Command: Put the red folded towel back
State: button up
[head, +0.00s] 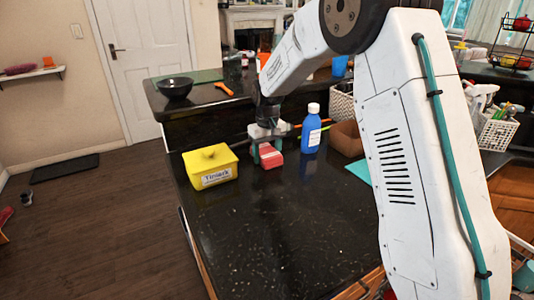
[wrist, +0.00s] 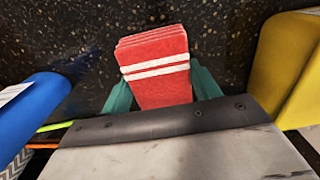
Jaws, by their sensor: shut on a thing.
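The red folded towel (head: 270,157) with white stripes is at the far part of the dark countertop in the head view. It also shows in the wrist view (wrist: 158,85), between the green fingers. My gripper (head: 266,150) is shut on the towel, with one finger on each side of it. In the wrist view my gripper (wrist: 162,98) hides the towel's near end. I cannot tell whether the towel rests on the counter or is just above it.
A yellow box (head: 210,168) stands close on the left and a blue bottle (head: 311,132) close on the right. A brown container (head: 346,139) and a teal cloth (head: 360,170) are farther right. The counter's front area (head: 280,230) is clear. A black bowl (head: 175,88) sits on the raised ledge.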

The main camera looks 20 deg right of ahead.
aim_at(267, 152)
jog(key=shift+f, duration=0.15)
jog(key=o, duration=0.9)
jog(key=shift+o, duration=0.2)
notch_tip(267, 152, up, 12)
jog(key=s+d+r, duration=0.1)
jog(key=s+r, duration=0.5)
jog(key=s, duration=0.4)
jog(key=s+d+f+m+t, duration=0.1)
jog(key=s+d+f+m, duration=0.1)
jog(key=s, duration=3.1)
jog(key=shift+s, duration=0.2)
jog(key=shift+f, duration=0.1)
